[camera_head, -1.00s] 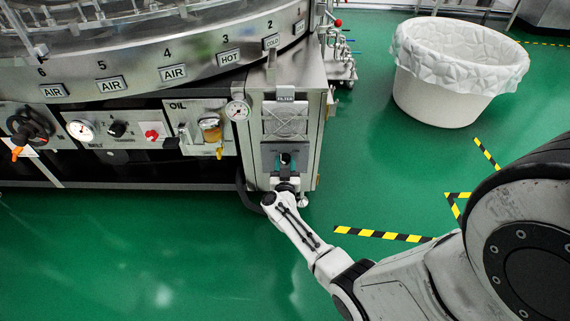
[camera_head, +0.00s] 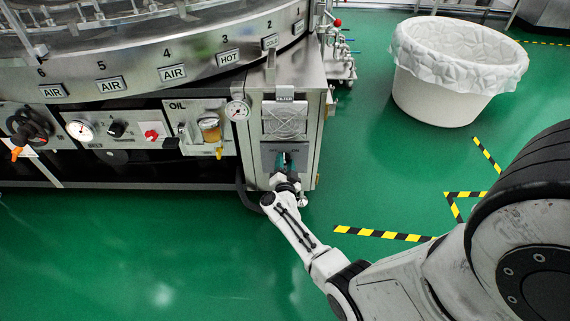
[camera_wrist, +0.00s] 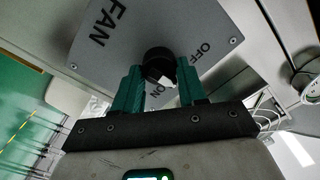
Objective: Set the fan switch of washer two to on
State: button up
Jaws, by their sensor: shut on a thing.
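The fan switch is a black round knob (camera_wrist: 157,60) on a grey plate (camera_wrist: 125,30) marked FAN, OFF and ON in the wrist view. My gripper (camera_wrist: 160,85) has its two green fingers on either side of the knob and is shut on it. A pale mark on the knob's near side faces toward the ON lettering; I cannot tell the exact setting. In the head view my gripper (camera_head: 285,162) is at the grey switch panel on the washer's steel cabinet (camera_head: 308,130), and its fingers mostly hide the knob.
A pressure gauge (camera_head: 237,110) and the OIL panel (camera_head: 200,128) are to the left. A white lined bin (camera_head: 445,95) stands at the back right. Green floor is open in front.

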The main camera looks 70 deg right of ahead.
jog(key=m, duration=0.5)
jog(key=shift+f+m+b, duration=0.15)
jog(key=shift+m+b, duration=0.15)
jog(key=shift+b, duration=0.1)
jog(key=shift+s+m+b, duration=0.1)
jog(key=shift+m+b, duration=0.35)
jog(key=shift+m, duration=1.75)
jog(key=shift+f, duration=0.1)
jog(key=o, duration=1)
jog(key=shift+p+v, duration=2.3)
jog(key=shift+v, duration=3.1)
